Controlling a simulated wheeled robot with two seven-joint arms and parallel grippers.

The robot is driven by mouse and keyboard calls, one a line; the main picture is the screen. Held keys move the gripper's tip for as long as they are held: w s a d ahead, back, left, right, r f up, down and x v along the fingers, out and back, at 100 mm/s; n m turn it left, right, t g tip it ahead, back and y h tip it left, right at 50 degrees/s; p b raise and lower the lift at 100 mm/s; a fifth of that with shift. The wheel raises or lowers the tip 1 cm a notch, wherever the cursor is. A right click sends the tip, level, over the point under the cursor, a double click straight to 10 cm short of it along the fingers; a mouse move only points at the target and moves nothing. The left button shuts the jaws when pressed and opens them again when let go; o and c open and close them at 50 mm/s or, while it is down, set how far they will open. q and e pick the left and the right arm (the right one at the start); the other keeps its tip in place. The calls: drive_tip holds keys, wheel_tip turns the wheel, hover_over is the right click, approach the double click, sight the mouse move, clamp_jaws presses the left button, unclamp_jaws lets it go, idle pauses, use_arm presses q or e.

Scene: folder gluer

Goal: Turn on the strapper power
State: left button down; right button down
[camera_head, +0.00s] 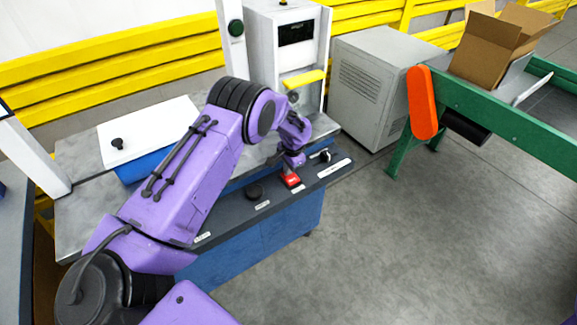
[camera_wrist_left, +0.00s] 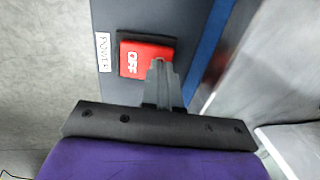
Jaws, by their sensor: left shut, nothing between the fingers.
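The strapper's power switch (camera_head: 291,180) is a red rocker on the dark front panel of the blue strapper. In the left wrist view the red switch (camera_wrist_left: 144,57) reads OFF, beside a white label (camera_wrist_left: 103,52) reading POWER. My left gripper (camera_head: 293,163) is at the switch in the head view. In the wrist view its shut, empty fingers (camera_wrist_left: 160,68) overlap the lower right part of the switch. I cannot tell whether they touch it. My right gripper is not in view.
A black knob (camera_head: 254,192) and another knob (camera_head: 324,156) sit on the same panel. A grey cabinet (camera_head: 370,90) stands behind right, near a green conveyor frame (camera_head: 500,115) with an open cardboard box (camera_head: 490,48). The floor in front is clear.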

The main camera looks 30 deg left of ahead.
use_arm(q)
drive_tip(key=shift+f, duration=0.15)
drive_tip(key=shift+a+f+b, duration=0.15)
drive_tip(key=shift+f+b, duration=0.2)
drive_tip(key=shift+b, duration=0.2)
drive_tip(key=shift+r, duration=0.2)
drive_tip(key=shift+s+d+p, duration=0.25)
drive_tip(key=shift+d+p, duration=0.25)
drive_tip(key=shift+p, duration=0.1)
drive_tip(key=shift+s+d+r, duration=0.1)
drive_tip(key=shift+d, duration=0.2)
